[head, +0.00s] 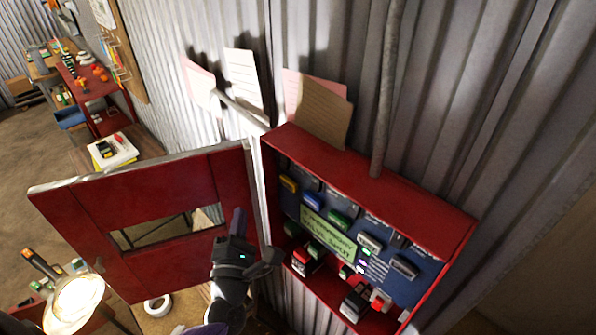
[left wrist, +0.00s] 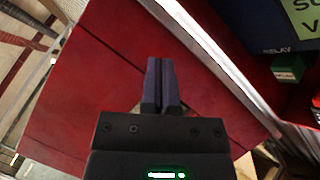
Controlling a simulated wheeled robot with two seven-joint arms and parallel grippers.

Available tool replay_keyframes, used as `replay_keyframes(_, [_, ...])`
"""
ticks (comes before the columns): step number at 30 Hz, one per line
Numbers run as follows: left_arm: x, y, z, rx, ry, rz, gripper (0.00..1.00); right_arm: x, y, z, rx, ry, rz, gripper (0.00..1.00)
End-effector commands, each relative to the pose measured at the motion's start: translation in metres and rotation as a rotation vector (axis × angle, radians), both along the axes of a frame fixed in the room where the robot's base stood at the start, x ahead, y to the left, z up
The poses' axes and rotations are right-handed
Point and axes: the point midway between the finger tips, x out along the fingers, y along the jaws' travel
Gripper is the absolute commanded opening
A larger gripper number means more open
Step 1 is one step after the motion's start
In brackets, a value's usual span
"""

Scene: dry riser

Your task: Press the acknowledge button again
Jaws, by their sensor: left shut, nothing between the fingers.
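A red wall cabinet (head: 357,184) stands open, its red door (head: 85,220) swung out to the left. Inside is a blue panel with a pale green label (head: 328,233), several coloured blocks and small modules; I cannot tell which one is the acknowledge button. My left gripper (head: 238,222) is shut and empty, in front of the door near the cabinet's left edge, apart from the panel. In the left wrist view the gripper's closed fingers (left wrist: 161,82) show against the red door (left wrist: 110,70), with a corner of the green label (left wrist: 305,18) at top right. My right gripper is not in view.
A grey conduit (head: 383,90) runs down to the cabinet top. Paper sheets (head: 243,82) are on the corrugated wall above. A lit lamp (head: 72,302) and a white tape roll (head: 158,305) are at the lower left. Red shelving (head: 88,92) stands farther back.

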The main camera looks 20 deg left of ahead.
Motion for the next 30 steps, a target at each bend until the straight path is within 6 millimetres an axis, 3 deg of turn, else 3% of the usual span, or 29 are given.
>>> replay_keyframes(13, [0.007,-0.002,0.000,-0.004,-0.005,0.002,0.00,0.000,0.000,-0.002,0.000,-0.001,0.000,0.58])
replay_keyframes(30, [0.075,-0.031,-0.001,-0.003,-0.004,0.001,0.00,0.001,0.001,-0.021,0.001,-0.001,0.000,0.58])
